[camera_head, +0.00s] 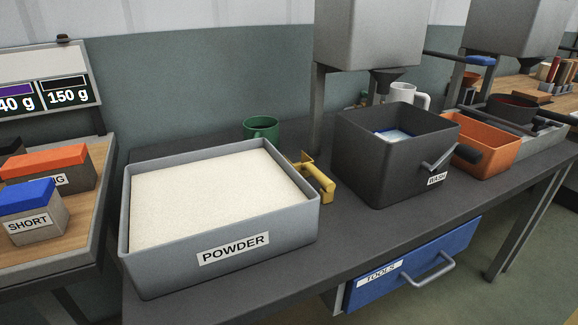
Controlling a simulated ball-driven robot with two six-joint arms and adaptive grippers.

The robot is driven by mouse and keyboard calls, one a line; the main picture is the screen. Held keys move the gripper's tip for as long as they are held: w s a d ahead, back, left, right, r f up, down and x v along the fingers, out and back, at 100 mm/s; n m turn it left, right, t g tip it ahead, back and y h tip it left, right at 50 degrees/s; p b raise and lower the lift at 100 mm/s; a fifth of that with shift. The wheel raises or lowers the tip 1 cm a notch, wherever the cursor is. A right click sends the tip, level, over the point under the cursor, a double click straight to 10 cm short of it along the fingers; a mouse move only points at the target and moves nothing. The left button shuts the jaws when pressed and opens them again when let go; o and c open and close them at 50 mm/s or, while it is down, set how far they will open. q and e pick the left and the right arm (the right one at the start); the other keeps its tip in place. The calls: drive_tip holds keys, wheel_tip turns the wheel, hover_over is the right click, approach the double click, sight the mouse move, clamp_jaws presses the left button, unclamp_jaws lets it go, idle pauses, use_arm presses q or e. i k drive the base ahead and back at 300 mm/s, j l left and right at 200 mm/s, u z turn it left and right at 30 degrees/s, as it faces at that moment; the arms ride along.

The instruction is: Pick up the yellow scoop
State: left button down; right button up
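The yellow scoop (326,187) lies on the dark bench top, just right of the grey powder bin. Its yellow handle points toward the front. The part behind the handle is partly hidden by the bin's rim, so I cannot tell its full shape. Neither of my grippers is in the camera_head view.
The grey powder bin (156,278) is full of pale powder. A dark wash bin (368,172) stands right of the scoop, with an orange bin (485,136) beyond. A green mug (262,128) and hopper legs (323,110) stand behind. Bare bench (345,232) lies in front.

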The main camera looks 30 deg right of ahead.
sight(306, 168)
drive_tip(key=k+l+z, duration=0.1)
drive_tip(key=l+z, duration=0.35)
drive_tip(key=l, duration=1.55)
